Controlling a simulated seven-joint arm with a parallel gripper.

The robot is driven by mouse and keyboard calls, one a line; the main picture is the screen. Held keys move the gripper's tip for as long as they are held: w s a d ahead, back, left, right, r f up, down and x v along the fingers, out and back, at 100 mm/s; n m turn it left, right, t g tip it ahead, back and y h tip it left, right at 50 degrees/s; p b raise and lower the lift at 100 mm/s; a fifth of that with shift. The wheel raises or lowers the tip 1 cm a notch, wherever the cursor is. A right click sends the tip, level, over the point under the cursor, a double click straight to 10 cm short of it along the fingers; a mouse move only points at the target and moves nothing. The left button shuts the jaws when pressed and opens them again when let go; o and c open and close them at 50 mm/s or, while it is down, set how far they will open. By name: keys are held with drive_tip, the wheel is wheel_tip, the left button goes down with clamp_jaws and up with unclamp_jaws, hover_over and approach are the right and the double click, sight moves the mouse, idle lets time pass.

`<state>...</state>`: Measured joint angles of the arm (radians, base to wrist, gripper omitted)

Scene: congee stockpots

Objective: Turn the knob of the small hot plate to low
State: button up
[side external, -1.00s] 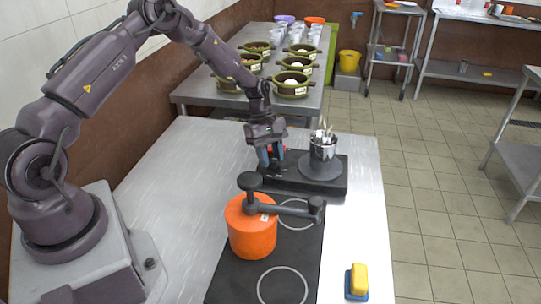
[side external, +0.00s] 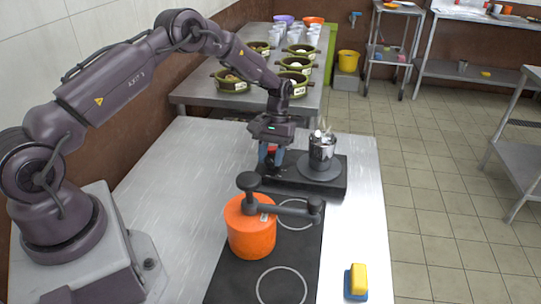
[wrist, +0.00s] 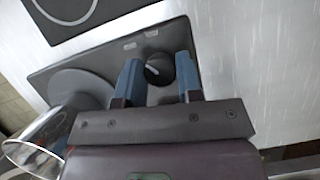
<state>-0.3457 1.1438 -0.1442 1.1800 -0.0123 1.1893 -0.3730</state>
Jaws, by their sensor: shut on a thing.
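The small hot plate (side external: 300,186) is a black slab with a round plate, on the steel counter in the side view. It also shows in the wrist view (wrist: 108,58). Its dark round knob (wrist: 158,68) has a pale pointer line and sits near two small light marks on the panel. My gripper (side external: 270,161) reaches down at the slab's left end. In the wrist view its blue fingers (wrist: 158,72) stand on both sides of the knob, shut on it. In the side view the gripper hides the knob. The marks are too small to read.
A yellow-and-blue sponge (side external: 357,281) lies at right. The left counter is clear.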

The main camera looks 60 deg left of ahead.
drive_tip(key=m+y, duration=0.1)
drive_tip(key=m, duration=0.2)
drive_tip(key=shift+m+g, duration=0.4)
drive_tip(key=shift+m+y, duration=0.9)
drive_tip(key=shift+m, duration=0.9)
drive_tip(key=o, duration=0.9)
drive_tip(key=shift+d, duration=0.1)
drive_tip(key=v, duration=1.3)
drive_tip(key=shift+w, duration=0.1)
